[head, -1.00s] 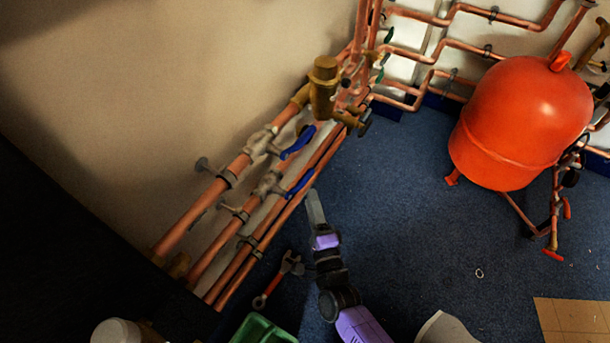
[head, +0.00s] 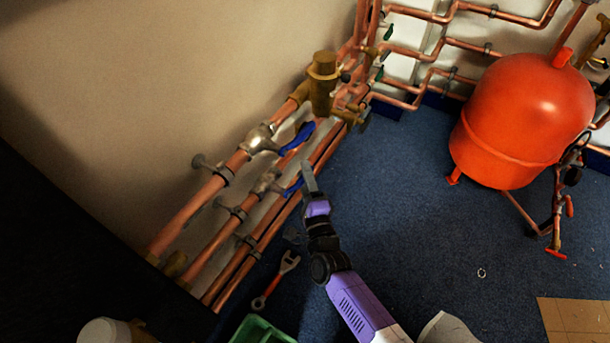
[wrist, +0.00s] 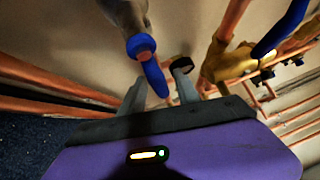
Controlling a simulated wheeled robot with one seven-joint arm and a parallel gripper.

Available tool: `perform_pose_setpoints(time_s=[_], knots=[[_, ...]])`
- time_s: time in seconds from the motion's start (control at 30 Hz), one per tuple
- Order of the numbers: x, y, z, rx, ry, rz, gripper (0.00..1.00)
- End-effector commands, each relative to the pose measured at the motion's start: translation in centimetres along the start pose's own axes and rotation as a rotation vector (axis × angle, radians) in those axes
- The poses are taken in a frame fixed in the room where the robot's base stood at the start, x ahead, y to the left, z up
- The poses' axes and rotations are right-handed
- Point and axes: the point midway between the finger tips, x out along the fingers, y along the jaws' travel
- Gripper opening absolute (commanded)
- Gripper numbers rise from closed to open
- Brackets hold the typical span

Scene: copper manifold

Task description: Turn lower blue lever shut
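The lower blue lever (head: 292,188) sits on a grey valve on the middle copper pipe along the wall. My gripper (head: 307,168) is beside it in the head view and covers part of its end. In the wrist view the near blue lever (wrist: 153,74) reaches between the two fingers of my gripper (wrist: 158,88). The fingers stand apart, and I cannot tell whether either touches the lever. The upper blue lever (head: 297,138) is on the pipe above, slanting up to the right. Another blue lever (wrist: 281,28) shows at the wrist view's upper right.
A brass fitting (head: 323,85) stands on the pipes beyond the levers. A red tank (head: 520,120) stands at the right. A red-handled wrench (head: 275,280) and a green bin (head: 262,331) are near the lower pipe ends. The blue floor right of my arm is mostly clear.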

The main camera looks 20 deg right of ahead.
Motion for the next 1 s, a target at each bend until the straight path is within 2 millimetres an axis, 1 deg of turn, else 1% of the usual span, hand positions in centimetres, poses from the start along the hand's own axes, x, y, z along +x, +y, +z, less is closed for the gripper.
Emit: perform_pose_setpoints(time_s=[0.1, 0.17, 0.2, 0.3, 1.0], knots=[[-0.01, -0.01, 0.01, 0.000, 0.000, 0.000, 0.38], [-0.02, -0.01, 0.01, 0.000, 0.000, 0.000, 0.27], [-0.02, -0.01, 0.01, 0.000, 0.000, 0.000, 0.19], [-0.02, -0.02, 0.01, 0.000, 0.000, 0.000, 0.00], [-0.05, 0.00, 0.03, -0.001, -0.001, 0.000, 0.00]])
